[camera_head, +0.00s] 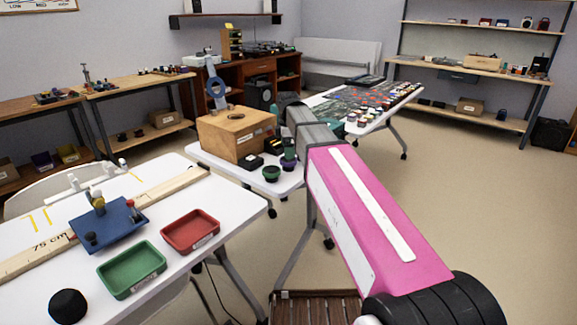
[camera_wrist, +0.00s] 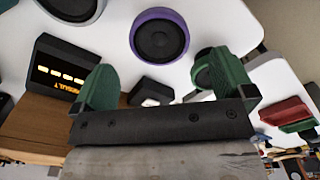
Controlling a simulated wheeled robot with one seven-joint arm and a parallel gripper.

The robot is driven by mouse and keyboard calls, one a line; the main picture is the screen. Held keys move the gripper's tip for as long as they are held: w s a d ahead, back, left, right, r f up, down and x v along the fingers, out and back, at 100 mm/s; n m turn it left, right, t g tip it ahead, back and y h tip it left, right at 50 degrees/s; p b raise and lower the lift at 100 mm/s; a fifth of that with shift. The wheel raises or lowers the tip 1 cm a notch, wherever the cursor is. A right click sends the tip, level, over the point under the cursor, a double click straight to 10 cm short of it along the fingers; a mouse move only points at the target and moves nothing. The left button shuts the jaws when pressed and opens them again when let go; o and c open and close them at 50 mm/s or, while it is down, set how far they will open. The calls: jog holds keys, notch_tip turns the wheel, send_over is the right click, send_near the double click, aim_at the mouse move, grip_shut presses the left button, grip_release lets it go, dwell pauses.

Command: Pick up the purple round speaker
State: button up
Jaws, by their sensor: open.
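The purple round speaker (camera_wrist: 160,36) has a purple rim and a black cone. It lies on the white table (camera_wrist: 215,22) at the top centre of the wrist view. My gripper (camera_wrist: 170,86) is open, its two green fingers spread apart, with nothing held between them. The speaker lies beyond the fingertips, roughly centred between them and apart from them. In the head view my pink arm reaches to the middle table, and the gripper is small and partly hidden there.
A dark box with a lit display (camera_wrist: 62,72) stands left of the fingers. A grey round speaker (camera_wrist: 72,6) is at the top left. A small dark box (camera_wrist: 150,92) lies between the fingers' bases. A wooden box (camera_head: 236,134) stands on the middle table. Open floor (camera_head: 480,205) lies right.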

aim_at(288, 164)
jog(key=shift+d+f, duration=0.15)
jog(key=shift+f, duration=2.75)
jog(key=c, duration=1.2)
